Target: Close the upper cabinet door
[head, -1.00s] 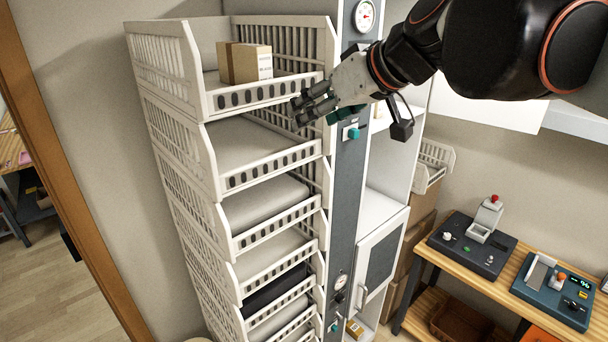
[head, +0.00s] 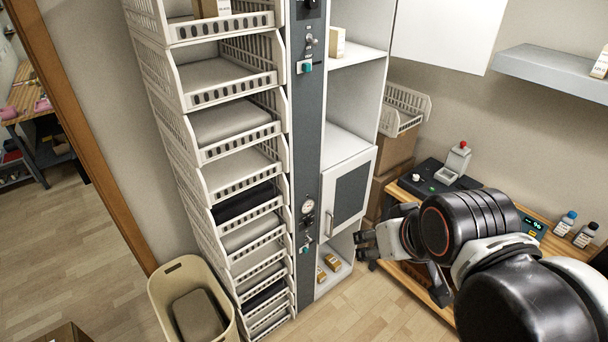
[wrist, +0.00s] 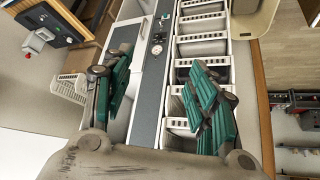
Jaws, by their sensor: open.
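The upper cabinet door (head: 445,28) is a plain white panel at the top of the head view. It stands swung open to the right of the tall white cabinet, and its upper part is cut off by the frame. The open shelves (head: 352,95) beside it are exposed. My gripper (head: 366,243) is low at the right, well below the upper door and in front of the lower cabinet. In the wrist view my gripper (wrist: 160,92) has its green-padded fingers spread wide with nothing between them.
A lower cabinet door (head: 349,190) with a dark panel and handle is near my gripper. Stacked white baskets (head: 225,125) fill the left. A beige bin (head: 163,300) stands on the floor. A wooden bench (head: 402,192) and a grey wall shelf (head: 555,72) are right.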

